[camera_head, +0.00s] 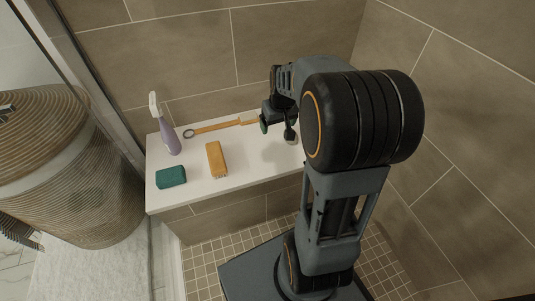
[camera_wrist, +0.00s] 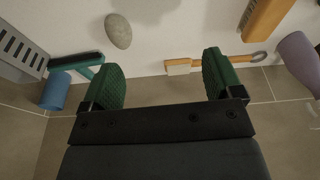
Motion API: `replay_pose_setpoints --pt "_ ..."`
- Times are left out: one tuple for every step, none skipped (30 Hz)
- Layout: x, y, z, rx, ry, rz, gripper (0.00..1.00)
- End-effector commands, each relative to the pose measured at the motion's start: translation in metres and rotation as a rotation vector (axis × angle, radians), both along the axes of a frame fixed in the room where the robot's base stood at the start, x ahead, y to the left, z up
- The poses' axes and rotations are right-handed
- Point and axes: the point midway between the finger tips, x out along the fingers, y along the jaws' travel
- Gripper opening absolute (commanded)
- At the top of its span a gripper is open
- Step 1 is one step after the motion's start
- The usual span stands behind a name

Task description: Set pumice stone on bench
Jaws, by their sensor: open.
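The pumice stone (camera_wrist: 118,31) is a grey, smooth oval in the wrist view. It lies on the white bench (camera_wrist: 150,55), near the top and left of centre. In the head view I cannot make the stone out clearly; my arm covers that part of the bench. The bench (camera_head: 240,170) runs along the tiled back wall. My gripper (camera_wrist: 163,75) has green pads spread wide apart with nothing between them. The stone is apart from both pads, beyond the left one in the wrist view. In the head view my gripper (camera_head: 278,122) hangs over the bench's right part.
On the bench are a purple spray bottle (camera_head: 169,135), a teal block (camera_head: 171,177), an orange brush (camera_head: 216,159) and a long-handled wooden brush (camera_head: 218,127). The wrist view shows a blue cylinder (camera_wrist: 54,93) and a grey slotted holder (camera_wrist: 18,52).

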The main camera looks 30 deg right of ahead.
Motion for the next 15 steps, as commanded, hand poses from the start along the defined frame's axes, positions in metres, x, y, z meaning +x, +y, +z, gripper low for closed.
replay_pose_setpoints --pt "-0.016 0.025 0.011 -0.002 -0.009 0.022 0.86" --pt "-0.026 0.037 0.015 -0.003 -0.012 0.027 0.86" --pt "-0.040 0.053 0.019 -0.002 -0.016 0.036 0.86" --pt "-0.050 0.063 0.021 -0.002 -0.017 0.041 0.86" --pt "-0.060 0.072 0.023 -0.001 -0.019 0.047 0.86" --pt "-0.073 0.082 0.024 -0.001 -0.021 0.053 0.86" --pt "-0.082 0.090 0.025 -0.001 -0.024 0.059 0.86" --pt "-0.090 0.096 0.025 -0.001 -0.026 0.063 0.86" --pt "-0.100 0.102 0.025 0.000 -0.027 0.066 0.86" --pt "-0.107 0.107 0.025 0.001 -0.029 0.070 0.86" --pt "-0.113 0.110 0.024 0.002 -0.030 0.071 0.86" --pt "-0.120 0.114 0.023 0.002 -0.031 0.076 0.86" --pt "-0.124 0.116 0.023 0.002 -0.031 0.076 0.86" --pt "-0.127 0.118 0.022 0.003 -0.032 0.077 0.86" --pt "-0.130 0.121 0.021 0.002 -0.032 0.080 0.86"
